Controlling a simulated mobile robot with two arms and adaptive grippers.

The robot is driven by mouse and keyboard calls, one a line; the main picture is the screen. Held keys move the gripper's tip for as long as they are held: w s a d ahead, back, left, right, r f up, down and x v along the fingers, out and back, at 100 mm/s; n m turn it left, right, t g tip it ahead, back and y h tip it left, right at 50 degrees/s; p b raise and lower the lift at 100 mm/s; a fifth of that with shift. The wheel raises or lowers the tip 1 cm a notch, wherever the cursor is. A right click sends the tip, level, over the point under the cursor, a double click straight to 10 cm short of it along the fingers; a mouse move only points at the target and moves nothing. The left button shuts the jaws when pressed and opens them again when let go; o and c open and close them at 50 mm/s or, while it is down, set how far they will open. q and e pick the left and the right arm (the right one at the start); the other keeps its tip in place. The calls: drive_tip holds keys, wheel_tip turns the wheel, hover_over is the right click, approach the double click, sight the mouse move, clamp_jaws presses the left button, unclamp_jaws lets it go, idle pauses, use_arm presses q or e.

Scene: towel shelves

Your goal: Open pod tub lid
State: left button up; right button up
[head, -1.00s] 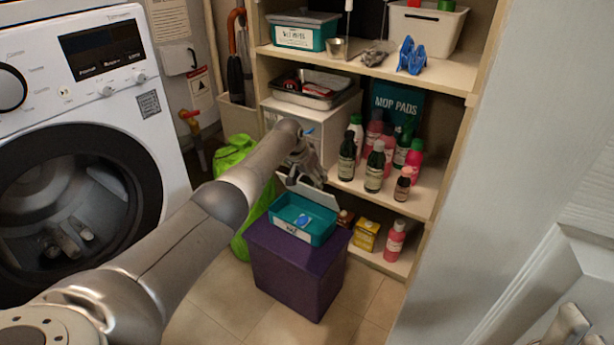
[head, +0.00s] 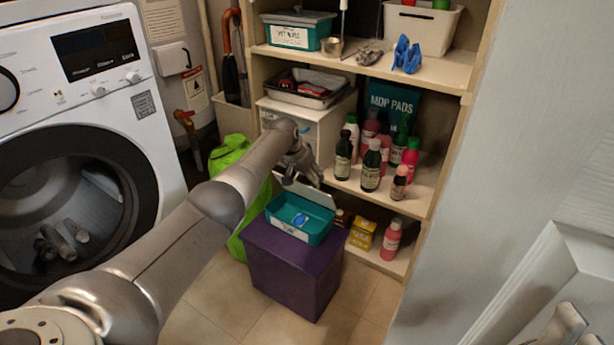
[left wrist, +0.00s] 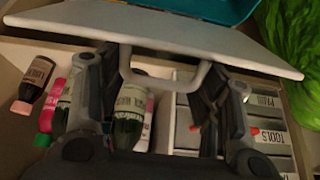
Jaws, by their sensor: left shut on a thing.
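The teal pod tub (head: 316,234) stands on a purple box, with its top open and a blue pod (head: 299,220) inside. Its pale lid (head: 310,190) is raised and tilted at the tub's back edge. My left gripper (head: 298,178) is above and behind the tub, at the lid. In the left wrist view, the white lid (left wrist: 165,27) spans the top, with a corner of the teal tub (left wrist: 212,8) beyond it. The lid's loop handle (left wrist: 165,85) is between the fingers of my left gripper (left wrist: 165,68).
The purple box (head: 290,275) stands on the tiled floor before the shelves. Several bottles (head: 372,168) crowd the shelf just right of my gripper. A green bag (head: 230,155) is on the left, beyond my arm. A washing machine (head: 165,130) fills the left side.

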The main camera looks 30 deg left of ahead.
use_arm(q)
drive_tip(key=shift+s, duration=0.1)
drive_tip(key=o, duration=1.2)
drive_tip(key=shift+f, duration=0.1)
drive_tip(key=shift+r, duration=0.45)
drive_tip(key=shift+v, duration=5.6)
drive_tip(key=shift+s, duration=0.1)
